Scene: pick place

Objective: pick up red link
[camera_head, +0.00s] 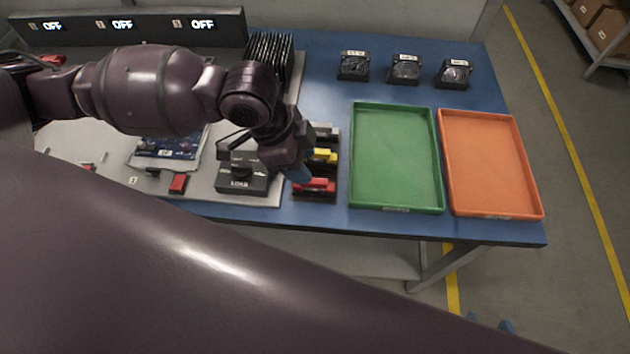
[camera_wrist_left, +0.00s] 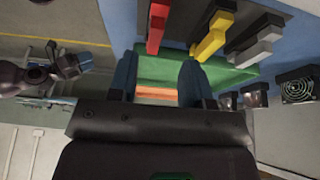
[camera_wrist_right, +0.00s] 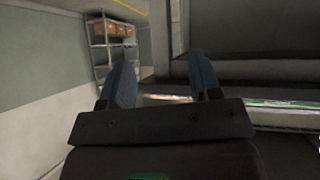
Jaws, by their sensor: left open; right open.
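The red link (camera_head: 316,186) lies in a dark holder at the table's front, nearest in a row with a yellow link (camera_head: 325,156) and a grey one (camera_head: 327,134). In the left wrist view the red link (camera_wrist_left: 156,28) is at the top, above and between my open fingers. My left gripper (camera_head: 298,172) is open and empty, just left of the red link; contact cannot be told in the head view. My right gripper (camera_wrist_right: 162,82) is open and empty, away from the table; its blue fingertips (camera_head: 489,322) show at the head view's bottom.
A green tray (camera_head: 352,160) and an orange tray (camera_head: 530,180) stand right of the holder. A black LOAD box (camera_head: 242,178) sits close left of my left gripper. Black fans (camera_head: 405,69) line the back. A finned black block (camera_head: 270,50) stands behind my left arm.

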